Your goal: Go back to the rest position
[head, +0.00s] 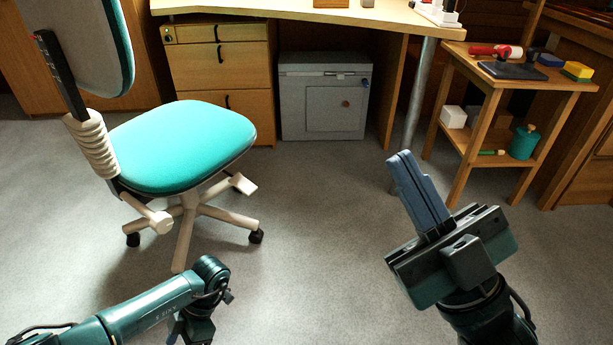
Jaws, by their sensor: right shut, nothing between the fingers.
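My right gripper (402,160) shows at the lower right. Its blue-grey fingers are together with nothing between them, and they point up and to the left over the bare floor. It touches nothing that I can see. My left arm (150,305) comes in from the lower left and bends downward at a dark teal joint. The left gripper itself is not visible; the arm runs out of the bottom of the picture.
A turquoise swivel chair (185,145) stands at the left, near my left arm. A desk (300,10) with drawers (220,65) and a grey cabinet (323,98) are behind. A wooden side table (540,85) holding tools stands at the right. The middle grey floor (310,220) is clear.

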